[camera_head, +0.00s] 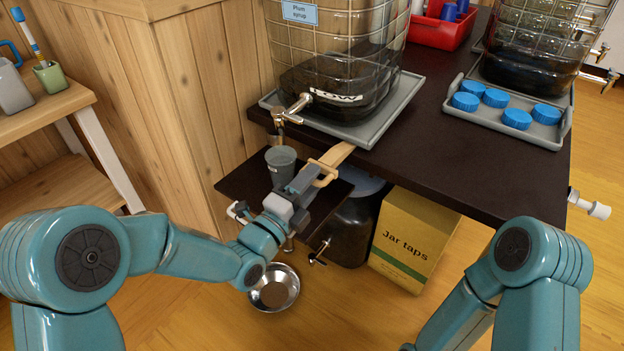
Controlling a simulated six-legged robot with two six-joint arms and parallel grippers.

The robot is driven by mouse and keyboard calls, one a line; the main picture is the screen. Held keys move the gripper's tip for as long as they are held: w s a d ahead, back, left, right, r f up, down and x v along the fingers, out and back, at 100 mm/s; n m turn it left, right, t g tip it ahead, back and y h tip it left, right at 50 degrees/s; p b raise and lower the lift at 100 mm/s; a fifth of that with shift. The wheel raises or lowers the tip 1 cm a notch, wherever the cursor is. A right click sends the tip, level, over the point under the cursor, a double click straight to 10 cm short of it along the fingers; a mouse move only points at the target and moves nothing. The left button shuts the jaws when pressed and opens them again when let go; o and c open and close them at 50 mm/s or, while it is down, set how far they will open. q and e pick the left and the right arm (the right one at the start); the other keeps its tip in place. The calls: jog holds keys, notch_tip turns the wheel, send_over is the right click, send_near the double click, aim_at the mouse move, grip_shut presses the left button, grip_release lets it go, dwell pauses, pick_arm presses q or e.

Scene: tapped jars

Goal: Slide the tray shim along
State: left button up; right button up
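The tray shim is a pale wooden wedge (339,153) with a loop-shaped handle. Its thin end lies at the front edge of the grey tray (372,134) under the big plum syrup jar (335,50); whether it reaches beneath the tray is hard to tell. The shim sticks out over the dark table's front edge. My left gripper (309,178) is at the shim's handle and looks closed on it, its fingers partly hiding the handle. My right arm enters at lower right; its gripper is out of the picture.
A grey cup (281,165) stands under the jar's tap (292,108) on a lower dark shelf (240,185). A metal bowl (275,288) and a "Jar taps" box (408,240) are below. Blue lids (517,118) lie on the right tray. The table's front right is clear.

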aim_at(330, 159)
pick_arm(q)
jog(key=shift+w+d, duration=0.3)
jog(key=shift+w, duration=0.1)
grip_shut()
jog(key=shift+w+d+b, duration=0.15)
jog(key=shift+b, duration=0.15)
jog(key=b+x, duration=0.1)
jog(key=x, duration=0.1)
jog(key=f+b+x, duration=0.1)
jog(key=b+x, duration=0.1)
jog(key=shift+w+d, duration=0.25)
jog(key=shift+w, duration=0.1)
jog(key=shift+w+d+r+b, duration=0.25)
jog(key=shift+w+d+b, duration=0.05)
jog(key=shift+w+b, duration=0.15)
jog(key=shift+r, duration=0.2)
pick_arm(e)
jog(key=f, duration=0.1)
jog(key=w+d+f, duration=0.1)
jog(key=w+f, duration=0.1)
jog(key=f, duration=0.1)
jog(key=shift+w+d, duration=0.1)
jog(key=shift+d, duration=0.3)
